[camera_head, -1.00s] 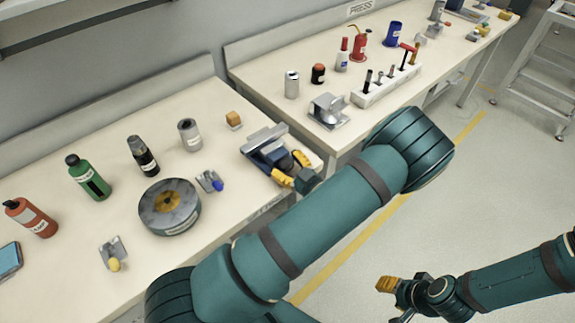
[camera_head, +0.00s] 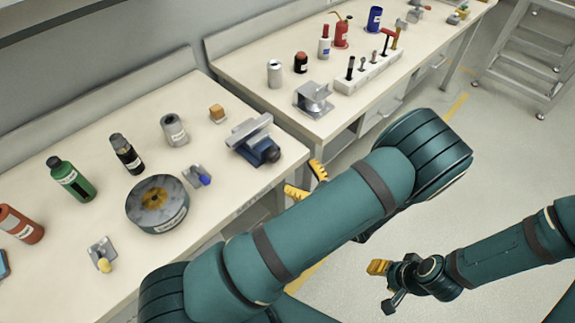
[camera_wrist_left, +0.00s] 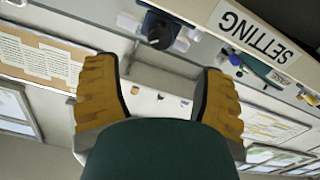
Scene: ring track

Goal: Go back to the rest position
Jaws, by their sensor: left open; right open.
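My left gripper (camera_head: 305,180) shows its yellow fingers beyond my large left arm, just off the front edge of the left bench (camera_head: 80,275). In the left wrist view its two yellow fingers (camera_wrist_left: 158,100) are spread apart with nothing between them. My right gripper (camera_head: 385,283) is over the floor at the lower right, away from the benches, with its yellow fingertips partly seen; it is open. The blue and grey vise (camera_head: 256,140) stands on the left bench near its right end, apart from my left gripper.
The left bench holds a round grey disc (camera_head: 157,203), a green bottle (camera_head: 71,180), a dark bottle (camera_head: 126,152) and a can (camera_head: 173,129). The right bench (camera_head: 240,75) carries a tool rack (camera_head: 368,72). Grey steps (camera_head: 530,50) stand at the far right. The floor between is clear.

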